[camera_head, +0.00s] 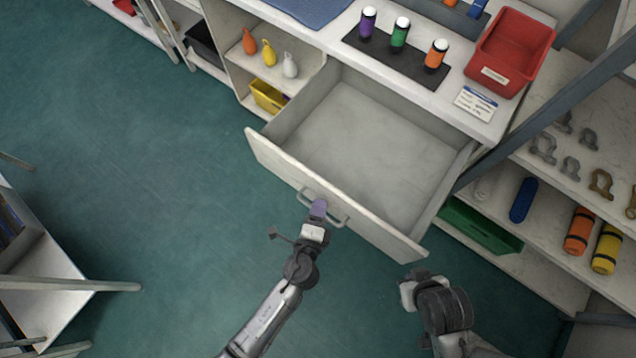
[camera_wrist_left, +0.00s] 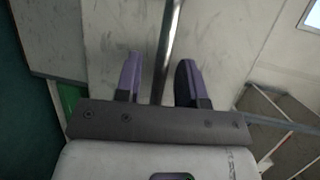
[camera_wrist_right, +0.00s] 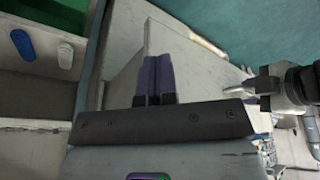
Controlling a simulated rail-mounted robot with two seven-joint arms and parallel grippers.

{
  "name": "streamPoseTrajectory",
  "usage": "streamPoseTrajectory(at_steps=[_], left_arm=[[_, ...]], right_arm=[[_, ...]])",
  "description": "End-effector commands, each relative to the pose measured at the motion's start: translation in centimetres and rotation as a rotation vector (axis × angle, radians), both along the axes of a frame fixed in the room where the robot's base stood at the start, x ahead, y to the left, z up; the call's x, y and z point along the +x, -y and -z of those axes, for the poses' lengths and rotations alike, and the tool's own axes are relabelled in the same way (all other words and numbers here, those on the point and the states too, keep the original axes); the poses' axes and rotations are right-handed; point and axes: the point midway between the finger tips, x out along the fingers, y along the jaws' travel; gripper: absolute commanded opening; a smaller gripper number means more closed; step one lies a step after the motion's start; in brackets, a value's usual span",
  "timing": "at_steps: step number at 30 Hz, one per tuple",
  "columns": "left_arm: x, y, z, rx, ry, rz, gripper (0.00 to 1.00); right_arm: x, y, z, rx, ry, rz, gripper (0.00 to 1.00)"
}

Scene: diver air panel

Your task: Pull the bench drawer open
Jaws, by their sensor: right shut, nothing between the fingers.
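The bench drawer (camera_head: 270,158) stands pulled far out from the bench and looks empty inside. Its metal bar handle (camera_head: 343,221) is on the front panel. My left gripper (camera_head: 318,207) is at the handle. In the left wrist view, the handle bar (camera_wrist_left: 170,40) runs between the two spread purple fingers (camera_wrist_left: 158,78), with gaps on both sides. My right gripper (camera_head: 410,284) is off the drawer's right front corner. In the right wrist view its fingers (camera_wrist_right: 158,78) are together and empty, with the drawer's pale panel (camera_wrist_right: 165,38) behind them.
On the bench top (camera_head: 395,72) are a dark mat (camera_head: 383,48) with colored bottles, a red bin (camera_head: 510,50) and a label card (camera_head: 476,102). Shelves on the right (camera_head: 545,175) hold shackles and cylinders. A white stand (camera_head: 45,275) is at lower left. The green floor (camera_head: 130,170) is clear.

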Motion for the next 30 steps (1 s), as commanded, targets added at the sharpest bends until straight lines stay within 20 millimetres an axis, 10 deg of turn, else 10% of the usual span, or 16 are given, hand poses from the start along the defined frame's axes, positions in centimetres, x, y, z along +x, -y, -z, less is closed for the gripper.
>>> streamPoseTrajectory(at_steps=[11, 30], left_arm=[[-1.0, -0.2, -0.1, 0.000, -0.002, 0.000, 0.37], [-11.6, -2.7, -2.0, 0.001, -0.002, 0.001, 0.37]], right_arm=[[0.0, 0.0, -0.1, 0.000, 0.001, 0.000, 0.00], [0.1, -0.2, 0.5, 0.009, 0.002, 0.006, 0.00]])
